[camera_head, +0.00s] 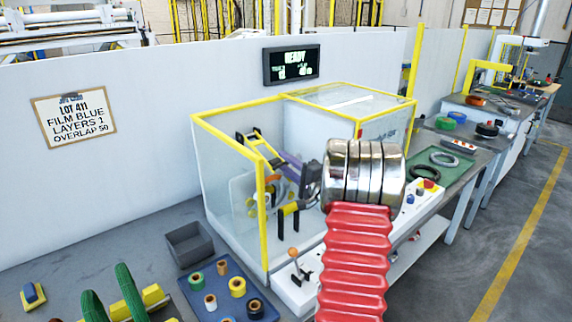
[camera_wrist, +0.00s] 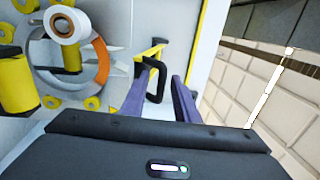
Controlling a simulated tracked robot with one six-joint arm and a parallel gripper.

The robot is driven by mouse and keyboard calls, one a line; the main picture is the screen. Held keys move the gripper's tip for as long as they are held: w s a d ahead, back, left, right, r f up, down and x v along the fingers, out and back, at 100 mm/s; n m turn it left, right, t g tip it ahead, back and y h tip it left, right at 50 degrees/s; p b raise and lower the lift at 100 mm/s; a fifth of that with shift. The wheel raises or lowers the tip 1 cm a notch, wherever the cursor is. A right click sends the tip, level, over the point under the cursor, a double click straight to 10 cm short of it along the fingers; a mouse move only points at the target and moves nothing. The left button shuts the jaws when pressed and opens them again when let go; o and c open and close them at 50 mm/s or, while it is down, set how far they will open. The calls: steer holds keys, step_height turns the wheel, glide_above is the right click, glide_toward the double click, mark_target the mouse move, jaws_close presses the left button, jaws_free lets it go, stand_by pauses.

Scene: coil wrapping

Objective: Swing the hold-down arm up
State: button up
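The hold-down arm (camera_head: 262,147) is a yellow bar inside the yellow-framed wrapping cell, sloping in the head view. In the wrist view its yellow end (camera_wrist: 151,51) carries a black loop handle (camera_wrist: 155,76). My gripper (camera_wrist: 160,92) has two purple fingers that stand apart, one on each side of the handle in the picture. I cannot tell whether the handle is between the fingertips or just beyond them. No contact is visible. In the head view my gripper (camera_head: 288,163) is inside the cell, close to the hold-down arm, partly hidden by my wrist.
A ring with an orange section (camera_wrist: 100,62), a film roll (camera_wrist: 65,25) and yellow rollers (camera_wrist: 15,83) are left of my fingers. The cell's yellow frame (camera_head: 262,200) and clear panels surround my gripper. A blue tray (camera_head: 222,284) with several rolls stands in front.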

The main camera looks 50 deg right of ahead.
steer(key=c, duration=0.6)
jaws_close()
steer(key=shift+f, duration=0.1)
